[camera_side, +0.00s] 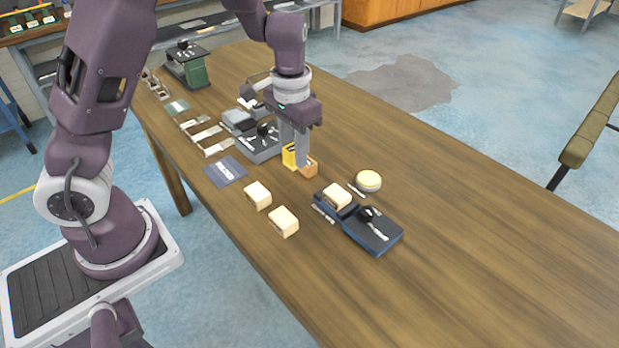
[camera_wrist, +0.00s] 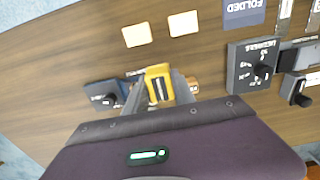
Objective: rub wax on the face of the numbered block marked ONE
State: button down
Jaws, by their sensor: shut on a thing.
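My gripper (camera_side: 296,156) is low over the middle of the table, shut on a yellow block-like thing (camera_wrist: 159,84) with a dark slotted face; it also shows in the side view (camera_side: 289,156). An orange-brown block (camera_side: 308,167) is close beside the fingers, partly hidden in the wrist view (camera_wrist: 193,85). Two cream blocks (camera_side: 257,195) (camera_side: 283,221) lie apart on the near side of the table. Another cream block (camera_side: 337,196) sits on a dark blue fixture (camera_side: 380,238). I cannot read a number on any block. A round cream-topped tin (camera_side: 368,181) stands behind the fixture; whether it holds wax is unclear.
A grey device with a dial (camera_side: 258,148) stands left of my gripper. A dark mat lettered FOLDED (camera_wrist: 244,12) lies nearby. Several metal pieces (camera_side: 200,130) and a green device (camera_side: 188,68) are farther back. The table's right side is clear.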

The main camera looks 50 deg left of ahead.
jog(key=w+d, duration=0.3)
jog(key=w, duration=0.4)
send_over(331, 189)
jog(key=a, duration=0.1)
jog(key=shift+a+f, duration=0.15)
jog(key=shift+f, duration=3.1)
jog(key=shift+d+f, duration=0.35)
jog(key=shift+f, duration=0.3)
jog(key=shift+d+f, duration=0.3)
jog(key=shift+f, duration=0.3)
jog(key=shift+d, duration=2.6)
jog(key=shift+a, duration=3.3)
notch_tip(331, 189, up, 8)
jog(key=shift+d, duration=0.1)
